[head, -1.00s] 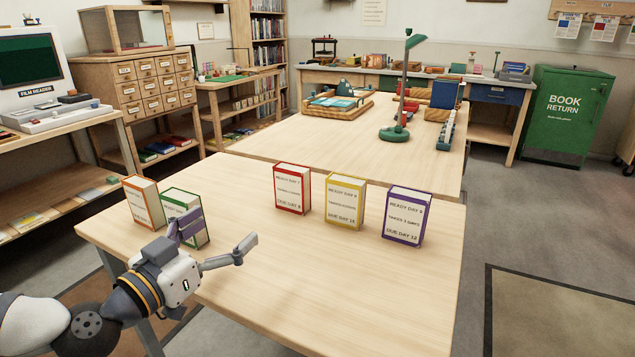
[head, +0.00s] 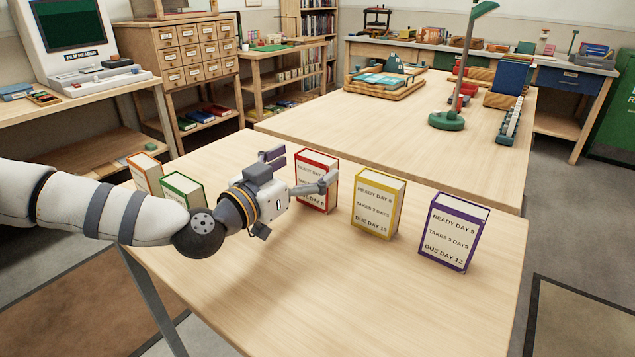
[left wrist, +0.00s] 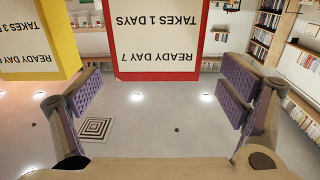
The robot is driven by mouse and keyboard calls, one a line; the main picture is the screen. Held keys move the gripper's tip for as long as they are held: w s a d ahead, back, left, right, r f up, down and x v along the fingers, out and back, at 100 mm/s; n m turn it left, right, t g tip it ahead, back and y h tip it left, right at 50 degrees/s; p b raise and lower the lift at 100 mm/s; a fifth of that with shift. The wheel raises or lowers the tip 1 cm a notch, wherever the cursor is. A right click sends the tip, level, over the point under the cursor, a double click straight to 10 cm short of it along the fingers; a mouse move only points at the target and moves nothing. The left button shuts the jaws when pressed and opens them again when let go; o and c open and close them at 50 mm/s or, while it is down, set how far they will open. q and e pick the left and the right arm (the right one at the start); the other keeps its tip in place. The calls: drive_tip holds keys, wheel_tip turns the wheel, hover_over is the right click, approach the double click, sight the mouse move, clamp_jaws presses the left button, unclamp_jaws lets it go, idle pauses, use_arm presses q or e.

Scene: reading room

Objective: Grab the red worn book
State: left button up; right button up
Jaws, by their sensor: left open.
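The red-edged book (head: 320,163) stands upright on the near table, partly hidden behind my left gripper. In the left wrist view the red-edged book (left wrist: 157,40) appears upside down, with "READY DAY 7" and "TAKES 1 DAYS" on its white face. My left gripper (head: 300,168) is open, right in front of this book. In the left wrist view the two purple-padded fingers (left wrist: 166,88) are wide apart and empty, with the book centred beyond them. I cannot tell whether a finger touches it. My right gripper is not in view.
A yellow book (head: 378,204) and a purple book (head: 453,232) stand to the right of the red one. Orange (head: 145,173) and green (head: 183,189) books stand to the left, near my left arm. The near table (head: 350,290) is clear in front.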

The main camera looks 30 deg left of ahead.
use_arm(q)
drive_tip(key=w, duration=0.1)
drive_tip(key=w+d, duration=0.1)
drive_tip(key=w, duration=0.1)
drive_tip(key=shift+w, duration=0.15)
drive_tip(key=shift+r, duration=0.1)
drive_tip(key=c, duration=1.4)
